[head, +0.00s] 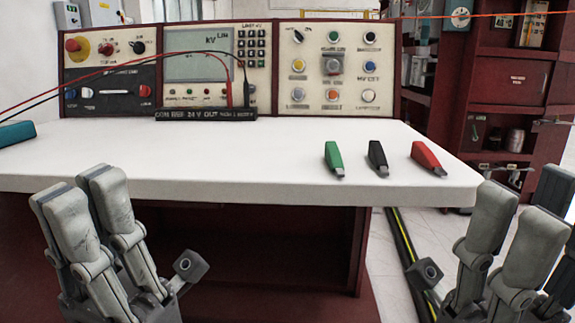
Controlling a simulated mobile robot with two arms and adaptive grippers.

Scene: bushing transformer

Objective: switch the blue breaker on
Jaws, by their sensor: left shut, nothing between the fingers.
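A blue switch knob (71,94) sits at the left end of the dark lower strip on the console's left panel, at the back of the white table. A white knob and a red knob sit to its right on the same strip. Its lever position is too small to read. My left gripper (82,194) is shut and empty, low in front of the table's front edge and well short of the knob. My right gripper (510,220) is at the lower right, partly cut off by the picture edge, and whether it is open or shut is unclear.
The white table top (250,160) is mostly clear. Green (333,156), black (376,156) and red (426,156) clips lie at its right. Red and black leads run from the console's middle leftward across the left panel. A teal object (16,133) lies at the left edge.

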